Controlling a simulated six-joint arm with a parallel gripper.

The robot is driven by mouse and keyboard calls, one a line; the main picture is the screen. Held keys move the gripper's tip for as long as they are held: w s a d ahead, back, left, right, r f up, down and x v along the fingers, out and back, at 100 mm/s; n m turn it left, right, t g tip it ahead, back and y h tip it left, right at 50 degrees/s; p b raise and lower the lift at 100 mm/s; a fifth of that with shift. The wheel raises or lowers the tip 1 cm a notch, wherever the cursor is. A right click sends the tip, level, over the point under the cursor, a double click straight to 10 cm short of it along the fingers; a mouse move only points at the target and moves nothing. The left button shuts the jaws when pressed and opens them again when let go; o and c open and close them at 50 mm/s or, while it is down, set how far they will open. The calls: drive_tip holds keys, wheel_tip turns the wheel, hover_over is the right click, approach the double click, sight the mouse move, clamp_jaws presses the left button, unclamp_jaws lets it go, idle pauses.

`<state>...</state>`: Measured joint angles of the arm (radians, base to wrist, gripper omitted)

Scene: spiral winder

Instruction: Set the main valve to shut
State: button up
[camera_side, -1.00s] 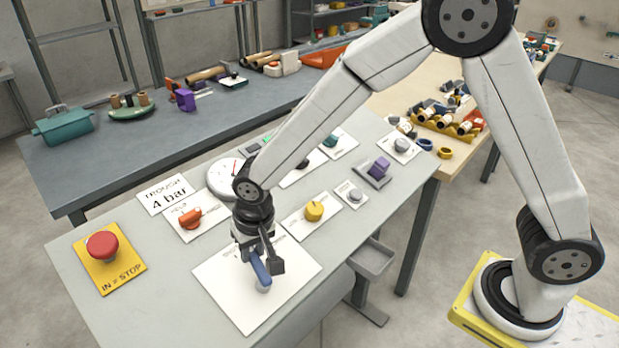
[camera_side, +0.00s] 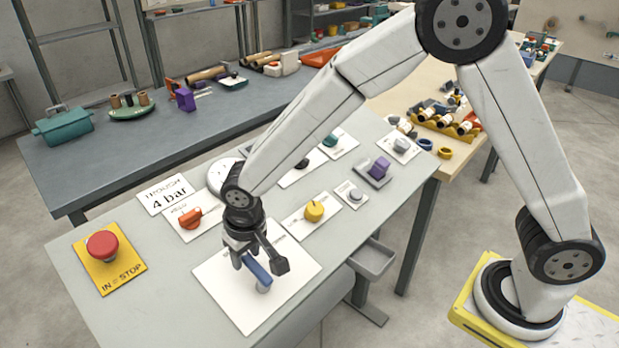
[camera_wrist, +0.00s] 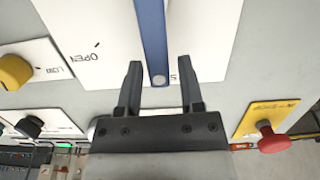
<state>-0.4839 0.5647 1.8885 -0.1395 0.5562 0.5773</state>
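The main valve is a blue lever handle (camera_side: 257,270) on a white plate (camera_side: 232,306) in the side view. My gripper (camera_side: 259,262) is above the plate at the lever. In the wrist view my gripper (camera_wrist: 157,85) has its fingers wide apart, with the lever's end between them and a gap on each side.
A red stop button (camera_side: 102,245) on a yellow plate stands at the panel's left. An orange valve knob (camera_side: 190,218), a yellow knob (camera_side: 314,211) and a round gauge (camera_side: 218,180) are close to my arm. The panel's front strip is clear.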

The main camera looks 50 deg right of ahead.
sight(251, 262)
drive_tip(key=shift+o, duration=0.5)
drive_tip(key=shift+s+r, duration=0.2)
drive_tip(key=shift+r, duration=1.1)
drive_tip(key=shift+s+r, duration=0.2)
drive_tip(key=shift+r, duration=1.05)
drive_tip(key=shift+s+r, duration=0.2)
drive_tip(key=shift+r, duration=1.1)
drive_tip(key=s+d+f, duration=0.1)
drive_tip(key=s+d, duration=0.5)
drive_tip(key=d, duration=0.4)
drive_tip(key=s+d+f, duration=0.2)
drive_tip(key=s+d, duration=0.3)
drive_tip(key=d, duration=0.5)
drive_tip(key=shift+s+f+t, duration=0.25)
drive_tip(key=shift+s+t, duration=0.15)
